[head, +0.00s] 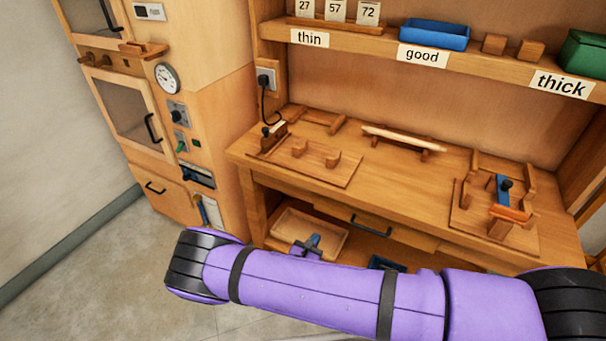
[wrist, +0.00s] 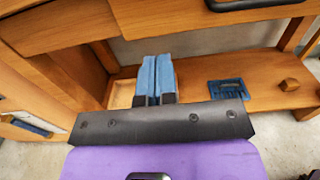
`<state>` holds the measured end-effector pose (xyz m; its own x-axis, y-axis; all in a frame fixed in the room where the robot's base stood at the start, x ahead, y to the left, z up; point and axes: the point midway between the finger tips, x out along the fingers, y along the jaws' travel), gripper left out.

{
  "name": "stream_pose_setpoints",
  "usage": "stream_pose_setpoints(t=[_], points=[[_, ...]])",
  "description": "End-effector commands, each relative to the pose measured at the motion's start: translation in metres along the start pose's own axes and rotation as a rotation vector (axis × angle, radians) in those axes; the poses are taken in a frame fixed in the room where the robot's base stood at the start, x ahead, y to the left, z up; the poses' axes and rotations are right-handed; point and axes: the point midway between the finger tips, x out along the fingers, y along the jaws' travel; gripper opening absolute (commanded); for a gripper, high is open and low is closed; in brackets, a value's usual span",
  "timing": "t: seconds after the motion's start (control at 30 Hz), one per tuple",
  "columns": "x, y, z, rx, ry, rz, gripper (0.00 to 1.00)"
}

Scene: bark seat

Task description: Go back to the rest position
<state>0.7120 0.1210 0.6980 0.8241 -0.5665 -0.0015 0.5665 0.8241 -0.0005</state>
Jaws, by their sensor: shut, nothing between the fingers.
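My gripper (wrist: 157,78) shows in the wrist view with its two blue fingers together and nothing between them. In the head view only a small part of it (head: 312,242) shows beyond my purple arm, which hides the rest. It is in front of the workbench (head: 400,190), below its top, and overlaps a shallow wooden tray (head: 290,224) on the lower shelf in the picture. I cannot tell how far the fingers are from the tray.
The bench top holds a light wooden rod (head: 400,139) on a stand and wooden fixtures at left and right. A drawer handle (head: 370,226) sticks out in front. A blue object (wrist: 229,89) lies on the lower shelf. A wooden cabinet (head: 180,110) stands left; floor there is clear.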

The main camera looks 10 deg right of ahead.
Motion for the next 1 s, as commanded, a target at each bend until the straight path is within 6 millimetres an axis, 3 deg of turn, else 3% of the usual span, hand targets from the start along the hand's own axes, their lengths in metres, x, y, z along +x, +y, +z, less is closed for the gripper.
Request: stream_pose_setpoints(t=[0.17,0.27,0.67,1.0], points=[[0.001,0.001,0.004,0.011,0.003,-0.013,0.00],[0.004,0.003,0.019,0.046,0.014,-0.058,0.00],[0.028,-0.004,0.132,0.331,0.115,-0.428,0.00],[0.043,-0.030,0.231,0.586,0.209,-0.729,0.00]])
